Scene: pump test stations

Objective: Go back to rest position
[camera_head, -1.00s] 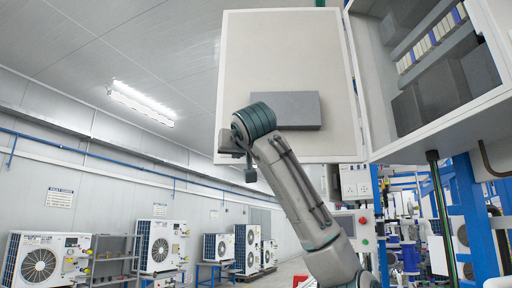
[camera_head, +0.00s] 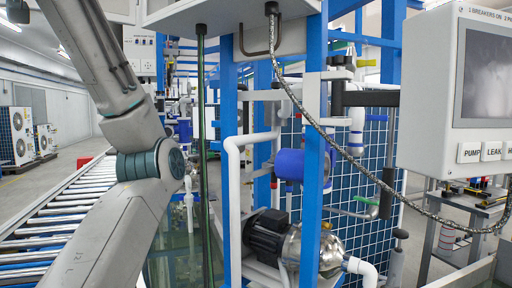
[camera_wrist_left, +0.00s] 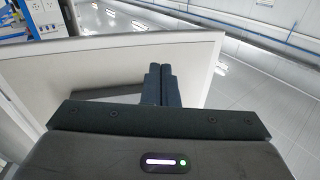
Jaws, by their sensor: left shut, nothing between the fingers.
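My left gripper (camera_wrist_left: 162,85) shows in the left wrist view with its two dark fingers side by side, shut and empty. Beyond the fingers is the pale open cabinet door (camera_wrist_left: 60,70) with a grey box (camera_wrist_left: 105,93) on its face; I cannot tell the exact gap to it. In the head view my left arm rises along the left side, and its fingertips are not clearly visible. My right gripper is in neither view.
The cabinet's underside (camera_head: 235,22) hangs overhead. Blue frame posts (camera_head: 312,150), a pump (camera_head: 270,238) and white pipes stand ahead. A screen panel (camera_head: 455,90) with buttons is at right. A roller conveyor (camera_head: 50,220) runs at left behind my arm.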

